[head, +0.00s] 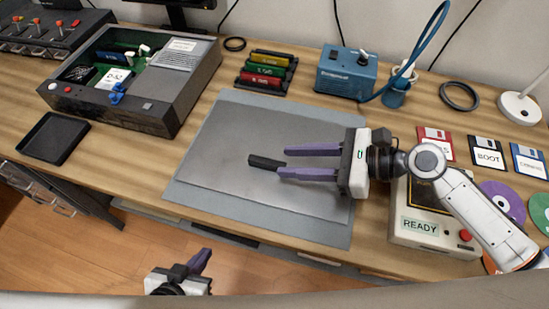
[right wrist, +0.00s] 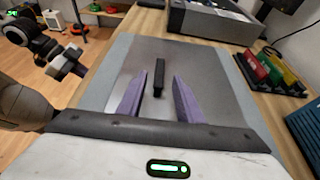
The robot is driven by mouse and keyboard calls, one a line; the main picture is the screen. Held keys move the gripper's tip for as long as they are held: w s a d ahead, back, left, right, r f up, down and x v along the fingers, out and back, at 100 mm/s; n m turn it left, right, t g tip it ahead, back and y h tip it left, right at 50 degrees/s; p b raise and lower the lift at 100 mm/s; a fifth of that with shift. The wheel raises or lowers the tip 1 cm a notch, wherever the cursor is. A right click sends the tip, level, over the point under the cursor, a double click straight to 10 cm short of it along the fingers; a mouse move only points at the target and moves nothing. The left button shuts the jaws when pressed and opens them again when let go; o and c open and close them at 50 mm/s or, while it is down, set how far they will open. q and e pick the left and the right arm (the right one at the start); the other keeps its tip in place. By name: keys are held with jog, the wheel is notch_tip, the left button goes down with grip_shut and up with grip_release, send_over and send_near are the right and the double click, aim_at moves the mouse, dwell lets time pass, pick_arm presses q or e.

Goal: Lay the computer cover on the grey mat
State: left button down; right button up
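The computer cover (head: 235,135) is a flat dark-grey metal plate with a black bar handle (head: 265,162) on top. It lies on the grey mat (head: 196,193), whose lighter border shows around it. My right gripper (head: 285,162) is open over the cover, its purple fingers pointing left toward the handle. In the right wrist view the handle (right wrist: 159,77) is seen between and mostly beyond the fingertips, and nothing is gripped. My left gripper (head: 203,262) is low at the front edge of the head view, away from the cover; its finger opening is unclear.
An open computer case (head: 150,115) stands at the back left, with a black tray (head: 53,138) in front. Cartridges (head: 265,72), a blue soldering station (head: 346,72), a READY box (head: 420,228) and floppy disks (head: 488,154) surround the mat.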

jog(key=shift+v, duration=2.75)
